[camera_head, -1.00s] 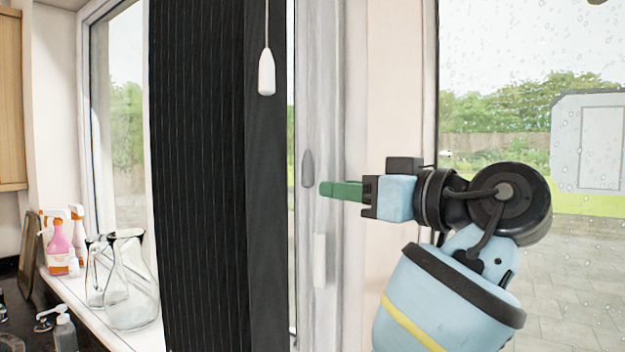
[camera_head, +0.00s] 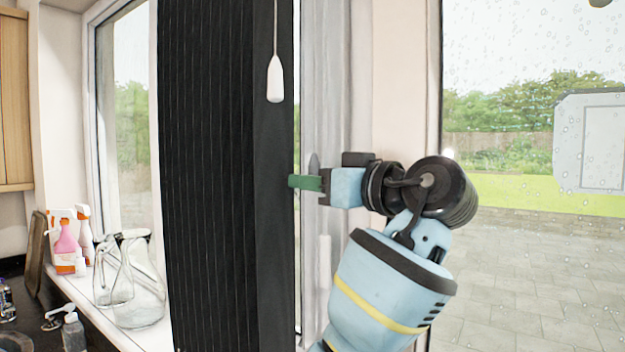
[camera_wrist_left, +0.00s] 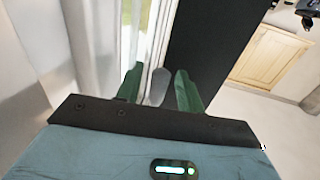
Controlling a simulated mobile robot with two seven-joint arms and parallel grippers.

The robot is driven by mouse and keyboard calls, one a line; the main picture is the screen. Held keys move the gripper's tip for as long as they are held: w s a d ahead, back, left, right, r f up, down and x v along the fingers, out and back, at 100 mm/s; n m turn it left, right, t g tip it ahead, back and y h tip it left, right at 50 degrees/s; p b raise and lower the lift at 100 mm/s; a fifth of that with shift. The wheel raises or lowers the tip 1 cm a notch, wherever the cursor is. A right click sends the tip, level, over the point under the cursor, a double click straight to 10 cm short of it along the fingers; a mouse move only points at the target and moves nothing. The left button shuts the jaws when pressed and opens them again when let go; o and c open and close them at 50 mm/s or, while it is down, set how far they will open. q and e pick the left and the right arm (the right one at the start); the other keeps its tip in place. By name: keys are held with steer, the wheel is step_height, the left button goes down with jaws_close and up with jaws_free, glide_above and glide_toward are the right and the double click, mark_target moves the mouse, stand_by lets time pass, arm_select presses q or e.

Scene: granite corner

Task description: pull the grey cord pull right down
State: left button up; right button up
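The grey cord pull (camera_head: 314,163) hangs in front of the pale window frame in the head view, its lower part hidden behind my left gripper (camera_head: 292,181). In the left wrist view the grey pull (camera_wrist_left: 159,87) shows between the two green fingers of my left gripper (camera_wrist_left: 158,85). The fingers are apart, with a gap on each side of the pull. In the head view the fingers point left, and their tips reach the edge of the black blind. My right gripper is not in view.
A white cord pull (camera_head: 275,80) hangs higher, in front of the black blind (camera_head: 205,180). A long white piece (camera_head: 324,280) shows below my gripper by the frame. Glass jugs (camera_head: 136,285) and spray bottles (camera_head: 68,245) stand on the sill at left.

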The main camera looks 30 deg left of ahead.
arm_select(q)
steer(key=shift+a, duration=0.2)
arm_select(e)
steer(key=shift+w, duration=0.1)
arm_select(q)
steer(key=shift+c, duration=0.2)
jaws_close()
